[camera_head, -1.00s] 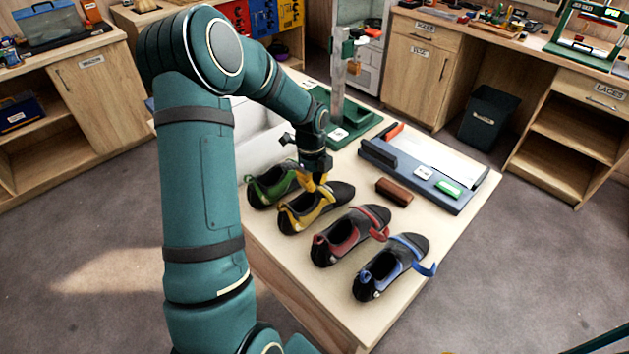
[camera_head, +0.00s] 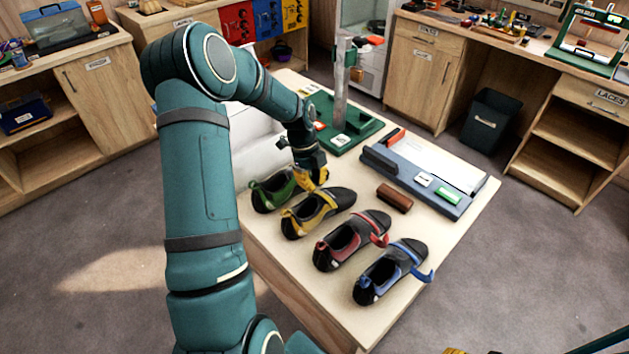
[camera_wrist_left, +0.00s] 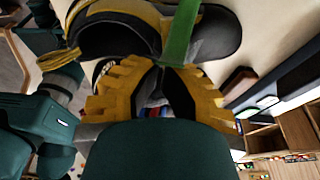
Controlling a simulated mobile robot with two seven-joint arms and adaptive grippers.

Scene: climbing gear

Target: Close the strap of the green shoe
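The green shoe (camera_head: 270,194) is black with green trim and stands at the far left end of a row of shoes on the table. My left gripper (camera_head: 312,177) is at its right side, above the gap to the yellow shoe (camera_head: 316,213). In the left wrist view the green strap (camera_wrist_left: 182,35) runs down to the meeting yellow fingertips (camera_wrist_left: 160,68), which look shut on its end. The green shoe's toe is hidden behind the gripper. At the bottom edge of the head view, small yellow fragments (camera_head: 455,351) look like my right gripper; its fingers are cut off.
The red shoe (camera_head: 350,243) and blue shoe (camera_head: 390,272) stand nearer, their straps sticking out to the right. A brown block (camera_head: 395,198) and a blue-grey tray (camera_head: 450,205) lie right of the row. A green stand with a post (camera_head: 341,95) rises behind the gripper.

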